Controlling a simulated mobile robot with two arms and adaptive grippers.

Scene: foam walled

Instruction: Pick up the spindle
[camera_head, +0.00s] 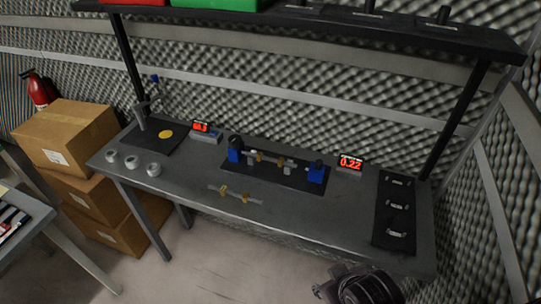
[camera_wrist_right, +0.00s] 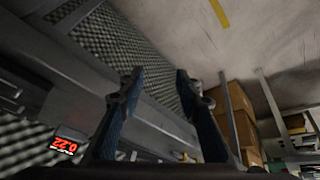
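A spindle (camera_head: 234,194), a thin grey rod with two brass-coloured pieces, lies on the bare front part of the grey workbench (camera_head: 300,222). A similar rod with brass-coloured pieces (camera_head: 280,161) sits between two blue supports on a black base (camera_head: 272,175) behind it. My right gripper (camera_wrist_right: 158,76) is open and empty in the wrist view, its two fingers apart, with no spindle between them. In the head view my right arm shows at the bottom, right of the spindle and in front of the bench edge. My left gripper is not in view.
Red-lit displays (camera_head: 351,163) (camera_head: 201,127) stand at the back. Metal rings (camera_head: 131,162) sit at the left. A black mat (camera_head: 394,228) with small parts lies at the right. An overhead shelf (camera_head: 300,20) spans the bench. Cardboard boxes (camera_head: 68,137) stand left.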

